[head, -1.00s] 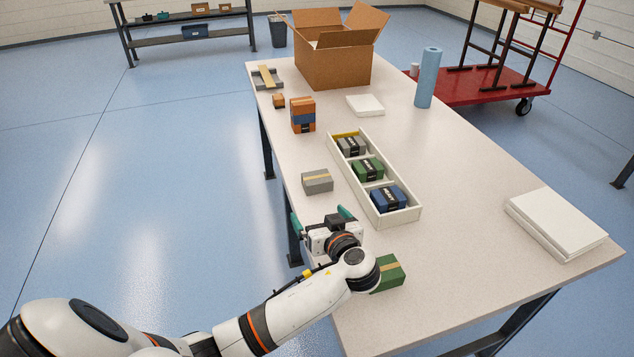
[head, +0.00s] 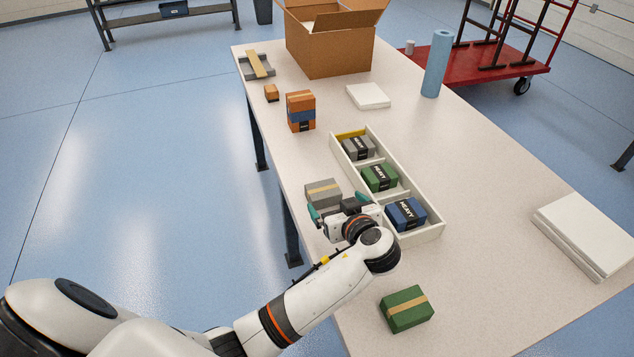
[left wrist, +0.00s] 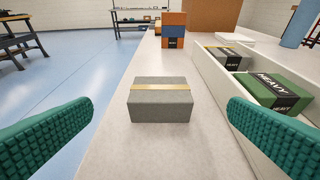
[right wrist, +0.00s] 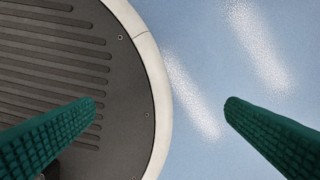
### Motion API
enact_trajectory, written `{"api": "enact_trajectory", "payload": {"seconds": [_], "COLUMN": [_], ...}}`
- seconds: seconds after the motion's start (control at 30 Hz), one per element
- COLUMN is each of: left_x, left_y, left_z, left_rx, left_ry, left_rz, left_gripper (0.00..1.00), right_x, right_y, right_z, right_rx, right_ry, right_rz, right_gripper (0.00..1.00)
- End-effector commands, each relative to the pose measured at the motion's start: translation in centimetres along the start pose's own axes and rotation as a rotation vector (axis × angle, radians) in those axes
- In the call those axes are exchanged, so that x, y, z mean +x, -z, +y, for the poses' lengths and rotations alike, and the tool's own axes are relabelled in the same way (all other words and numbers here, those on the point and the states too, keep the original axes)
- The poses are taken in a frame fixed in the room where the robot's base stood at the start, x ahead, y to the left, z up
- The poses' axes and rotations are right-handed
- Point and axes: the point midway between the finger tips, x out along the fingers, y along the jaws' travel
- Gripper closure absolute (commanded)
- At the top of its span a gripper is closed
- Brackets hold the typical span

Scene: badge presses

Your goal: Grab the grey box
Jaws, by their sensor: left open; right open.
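The grey box (head: 323,193) with a tan tape strip lies on the table near its left edge, left of the white divided tray. In the left wrist view the grey box (left wrist: 160,99) sits ahead, centred between the fingers and apart from them. My left gripper (head: 336,211) is open and empty, just on the near side of the box. Its teal fingers show at both sides of the left wrist view (left wrist: 160,130). My right gripper (right wrist: 160,105) is open and empty above the floor and a round dark base of mine; it is not in the head view.
The white tray (head: 432,233) holds grey, green and blue boxes marked HEAVY, close to my left gripper's right side. A green box (head: 406,309) lies nearer. Orange and blue boxes (head: 301,112) are stacked farther back, before a large cardboard box (head: 330,52).

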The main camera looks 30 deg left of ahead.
Motion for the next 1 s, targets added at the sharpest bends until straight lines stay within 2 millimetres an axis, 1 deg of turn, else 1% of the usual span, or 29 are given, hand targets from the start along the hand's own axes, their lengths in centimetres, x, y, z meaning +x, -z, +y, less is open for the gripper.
{"api": "enact_trajectory", "payload": {"seconds": [0.17,0.2,0.33,0.4,0.57,0.8,0.9,1.0], "left_x": [2.8,3.5,5.5,6.2,7.2,10.7,11.6,11.8], "left_y": [-0.2,-0.2,-0.1,-0.1,0.0,0.4,0.6,0.6], "left_z": [0.1,0.1,0.1,0.0,0.1,0.0,0.0,0.0], "left_rx": [0.003,0.004,0.003,0.001,0.002,0.003,0.002,0.001], "left_ry": [-0.003,-0.003,-0.003,-0.002,-0.003,-0.003,-0.002,-0.001], "left_rz": [-0.004,-0.003,-0.003,-0.002,-0.001,-0.002,0.0,0.0], "left_gripper": [0.02,0.02,0.02,0.02,0.02,0.02,0.02,0.02], "right_x": [-0.5,-0.7,-0.9,-1.0,-1.2,-1.8,-1.8,-1.8], "right_y": [0.2,0.4,1.3,1.5,1.3,0.9,0.8,0.6], "right_z": [-0.5,-0.7,-1.2,-1.3,-1.3,-0.9,-0.5,-0.1], "right_rx": [-0.002,-0.003,-0.005,-0.006,-0.006,-0.003,-0.001,0.001], "right_ry": [0.006,0.008,0.014,0.016,0.016,0.011,0.006,0.001], "right_rz": [0.004,0.006,0.019,0.022,0.02,0.016,0.014,0.011], "right_gripper": [0.06,0.06,0.06,0.06,0.06,0.06,0.06,0.06]}}
